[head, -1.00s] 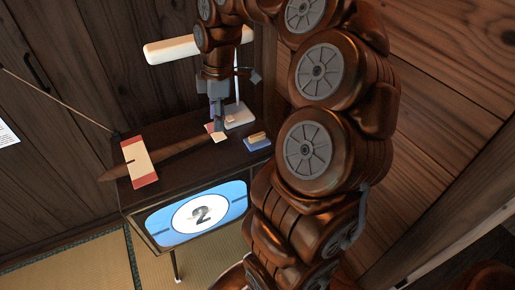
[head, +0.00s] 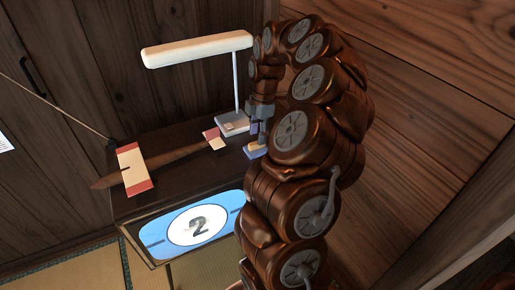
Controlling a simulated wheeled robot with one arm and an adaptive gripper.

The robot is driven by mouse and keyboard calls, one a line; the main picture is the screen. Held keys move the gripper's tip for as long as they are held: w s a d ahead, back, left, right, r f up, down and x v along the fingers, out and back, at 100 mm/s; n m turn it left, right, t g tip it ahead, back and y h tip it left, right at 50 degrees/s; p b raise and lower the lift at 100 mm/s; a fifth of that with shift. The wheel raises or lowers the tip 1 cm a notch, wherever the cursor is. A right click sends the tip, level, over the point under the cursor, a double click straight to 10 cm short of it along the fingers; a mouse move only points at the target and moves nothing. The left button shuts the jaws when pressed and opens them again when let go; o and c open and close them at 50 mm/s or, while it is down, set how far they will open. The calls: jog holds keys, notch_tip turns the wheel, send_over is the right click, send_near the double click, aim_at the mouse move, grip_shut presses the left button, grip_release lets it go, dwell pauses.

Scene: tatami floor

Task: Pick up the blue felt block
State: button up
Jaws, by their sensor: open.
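The blue felt block (head: 252,155) lies near the right end of the dark cabinet top, with a tan piece on its upper side. It is partly hidden by my arm and gripper. My gripper (head: 258,138) points down directly over the block, with its fingers close to the block's top. The fingers are small and partly covered by the arm. The gripper is open, and I cannot tell whether the fingers touch the block.
A white desk lamp (head: 198,50) stands just behind the block, its base (head: 233,124) close to my gripper. A long wooden model plane (head: 170,160) with cream and red wings lies to the left. Below is a screen showing a 2 (head: 197,225). A wooden wall is at right.

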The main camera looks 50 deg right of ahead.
aim_at(257, 147)
jog(key=shift+a+f, duration=0.1)
jog(key=shift+f, duration=1.8)
grip_shut()
